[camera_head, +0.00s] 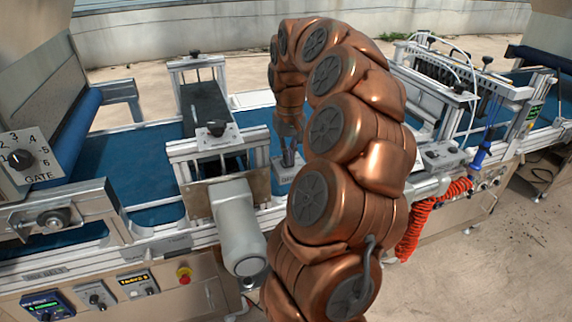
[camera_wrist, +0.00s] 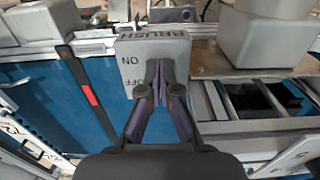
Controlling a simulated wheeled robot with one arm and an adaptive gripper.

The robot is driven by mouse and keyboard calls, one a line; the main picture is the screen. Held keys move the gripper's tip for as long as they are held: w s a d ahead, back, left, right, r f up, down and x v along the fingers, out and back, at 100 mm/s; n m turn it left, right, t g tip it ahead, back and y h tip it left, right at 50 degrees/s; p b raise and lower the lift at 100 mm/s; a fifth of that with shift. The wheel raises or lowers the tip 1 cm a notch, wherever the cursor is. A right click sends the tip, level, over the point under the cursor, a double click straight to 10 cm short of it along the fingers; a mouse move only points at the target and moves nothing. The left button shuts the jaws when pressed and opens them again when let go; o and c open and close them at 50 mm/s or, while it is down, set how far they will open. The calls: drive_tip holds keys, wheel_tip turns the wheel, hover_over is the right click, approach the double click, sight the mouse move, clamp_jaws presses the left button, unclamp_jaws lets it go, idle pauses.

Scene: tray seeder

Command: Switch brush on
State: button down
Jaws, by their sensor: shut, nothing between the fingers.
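The brush switch box (camera_wrist: 180,50) is a grey block in the wrist view, with upside-down lettering reading BRUSH, ON and OFF. In the head view the small grey box (camera_head: 284,188) sits at the near edge of the blue belt, right below my gripper. My gripper (camera_wrist: 160,68) is shut and empty, its fingertips over the face of the box beside the ON and OFF marks. In the head view my gripper (camera_head: 288,160) points down at the box. The switch lever is hidden behind the fingers, so its position and any contact cannot be told.
A grey motor (camera_head: 238,225) hangs on the near side, left of my arm. A gate dial (camera_head: 20,159) is at far left. A red stop button (camera_head: 184,273) is on the front panel. An orange coiled hose (camera_head: 420,220) hangs at right. Blue belt (camera_head: 125,160) lies bare at left.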

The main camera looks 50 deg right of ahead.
drive_tip(key=shift+f, duration=0.35)
idle(0.3)
drive_tip(key=shift+r+p, duration=0.9)
drive_tip(key=shift+r, duration=2.6)
